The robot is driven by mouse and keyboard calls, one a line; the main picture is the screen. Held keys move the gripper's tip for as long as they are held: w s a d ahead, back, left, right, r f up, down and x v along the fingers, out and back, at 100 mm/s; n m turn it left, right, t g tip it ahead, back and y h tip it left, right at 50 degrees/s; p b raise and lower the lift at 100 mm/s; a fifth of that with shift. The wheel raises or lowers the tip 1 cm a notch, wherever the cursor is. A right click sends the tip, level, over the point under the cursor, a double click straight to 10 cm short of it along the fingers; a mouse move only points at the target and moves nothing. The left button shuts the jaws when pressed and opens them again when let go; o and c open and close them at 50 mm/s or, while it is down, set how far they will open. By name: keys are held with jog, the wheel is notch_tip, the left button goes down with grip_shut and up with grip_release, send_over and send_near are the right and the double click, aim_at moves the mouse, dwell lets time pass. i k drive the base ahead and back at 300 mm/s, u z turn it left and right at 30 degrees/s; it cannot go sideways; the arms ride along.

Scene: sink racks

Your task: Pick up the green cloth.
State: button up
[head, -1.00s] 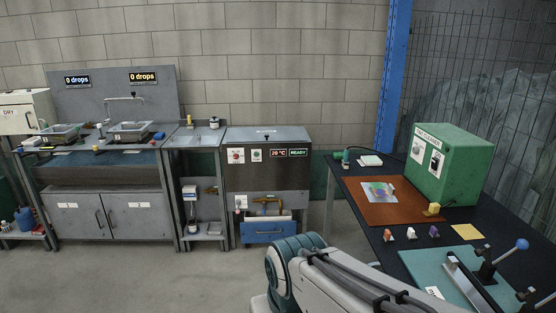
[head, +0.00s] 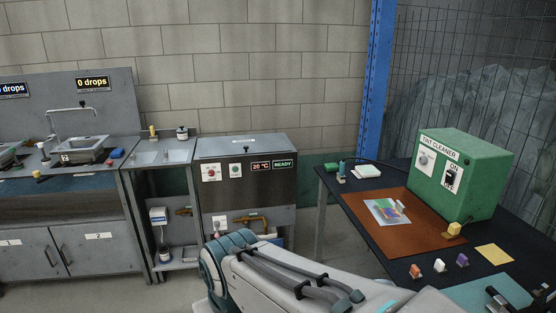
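I cannot single out the green cloth with certainty. A small green item (head: 333,167) lies at the back left corner of the dark table on the right, too small to identify. A pale, flat, green-edged pad (head: 367,171) lies just right of it. My arm reaches in from the bottom edge, in front of the table and the steel unit. My gripper is outside the view, so its hold is hidden.
The dark table (head: 345,189) carries a brown mat (head: 407,232), a green cleaner box (head: 462,175), a yellow cloth (head: 494,254) and several small coloured blocks. A steel heated unit (head: 247,174) and a sink (head: 82,150) stand along the wall. A blue post (head: 377,80) rises behind the table.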

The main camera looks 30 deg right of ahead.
aim_at(332, 167)
jog(key=z, duration=0.1)
jog(key=i, duration=1.6)
jog(key=z, duration=0.9)
jog(key=i, duration=1.1)
jog(key=z, duration=1.6)
jog(key=i, duration=0.65)
jog(key=z, duration=0.5)
